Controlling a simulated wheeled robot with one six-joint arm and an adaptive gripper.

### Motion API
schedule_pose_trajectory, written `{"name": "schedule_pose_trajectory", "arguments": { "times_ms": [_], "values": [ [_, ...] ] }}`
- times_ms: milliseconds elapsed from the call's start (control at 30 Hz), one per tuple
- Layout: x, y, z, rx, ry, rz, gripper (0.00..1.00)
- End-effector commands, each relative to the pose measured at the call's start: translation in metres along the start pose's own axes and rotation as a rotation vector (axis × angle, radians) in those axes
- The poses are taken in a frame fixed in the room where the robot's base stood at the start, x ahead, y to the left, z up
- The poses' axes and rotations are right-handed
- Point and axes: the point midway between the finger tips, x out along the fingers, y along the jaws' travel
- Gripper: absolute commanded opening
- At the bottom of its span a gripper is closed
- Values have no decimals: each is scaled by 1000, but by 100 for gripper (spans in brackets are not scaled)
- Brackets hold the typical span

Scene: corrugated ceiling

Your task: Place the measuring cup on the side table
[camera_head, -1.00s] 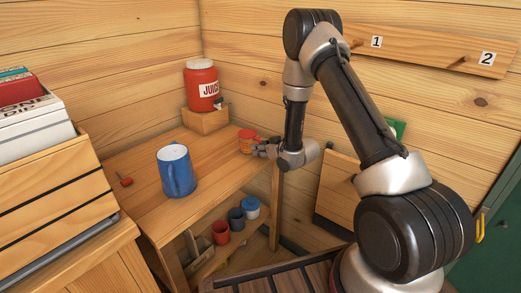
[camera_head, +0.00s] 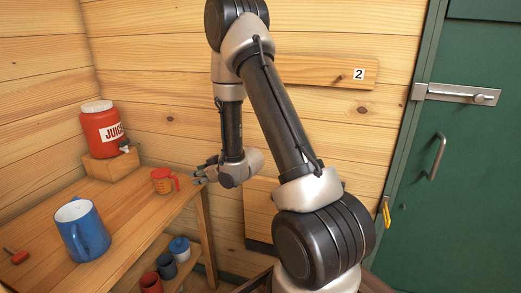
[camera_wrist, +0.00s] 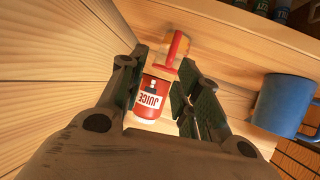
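A small orange-and-red cup with a red handle (camera_head: 161,182), likely the measuring cup, stands near the back right edge of a wooden table (camera_head: 130,208). Its handle faces my gripper (camera_head: 199,178), which is just right of it with a small gap. In the wrist view my gripper (camera_wrist: 163,68) is open, with nothing between the fingers. The cup (camera_wrist: 176,46) shows just beyond the fingertips, its red handle towards them. I cannot tell whether this wooden table is the side table.
A red juice jug (camera_head: 102,130) sits on a wooden block (camera_head: 112,165) behind the cup. A blue pitcher (camera_head: 83,232) stands at the front left. Several cups, including a blue-lidded one (camera_head: 179,247), are on the lower shelf. A green door (camera_head: 455,150) is at right.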

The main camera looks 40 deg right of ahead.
Motion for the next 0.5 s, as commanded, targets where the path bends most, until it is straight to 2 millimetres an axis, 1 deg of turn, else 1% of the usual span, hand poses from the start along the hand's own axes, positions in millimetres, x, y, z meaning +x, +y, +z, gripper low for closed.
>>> {"name": "schedule_pose_trajectory", "arguments": {
  "times_ms": [33,67,100,167,200,267,300,367,400,467,500],
  "values": [
    [-13,9,-21,-19,-27,33,33],
    [-22,15,-30,-25,-56,55,33],
    [-36,22,-42,-30,-97,87,33],
    [-62,31,-57,-28,-160,135,33],
    [-80,35,-66,-20,-202,166,33],
    [-111,39,-78,-1,-260,208,33],
    [-133,39,-84,17,-298,234,33],
    [-167,37,-92,50,-353,267,33],
    [-190,34,-95,76,-388,286,33],
    [-227,25,-98,119,-439,307,33],
    [-251,17,-98,149,-471,315,33]
  ]
}}
